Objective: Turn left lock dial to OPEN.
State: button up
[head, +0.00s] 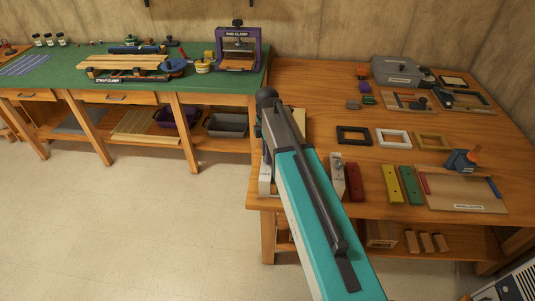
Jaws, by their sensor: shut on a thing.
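I cannot make out the left lock dial or an OPEN mark in the head view. My teal and dark grey arm reaches from the bottom middle up to the left end of the right bench and covers part of that bench. My gripper cannot be made out; the arm hides the area behind it. Pale and dark shapes show at the arm's left edge, too small to identify.
The wooden right bench (310,78) holds a grey case (398,71), small frames (393,138), coloured blocks (391,186) and a board (460,196). The green-topped bench (215,85) at back left carries a purple clamp (238,49). The floor (130,230) at left is clear.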

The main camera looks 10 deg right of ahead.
jog(key=n, duration=1.3)
dwell(0.5)
jog(key=o, duration=1)
jog(key=shift+o, duration=0.2)
jog(key=shift+r, duration=0.15)
notch_tip(320, 180, up, 14)
jog(key=b, duration=0.2)
jog(key=shift+f, duration=0.25)
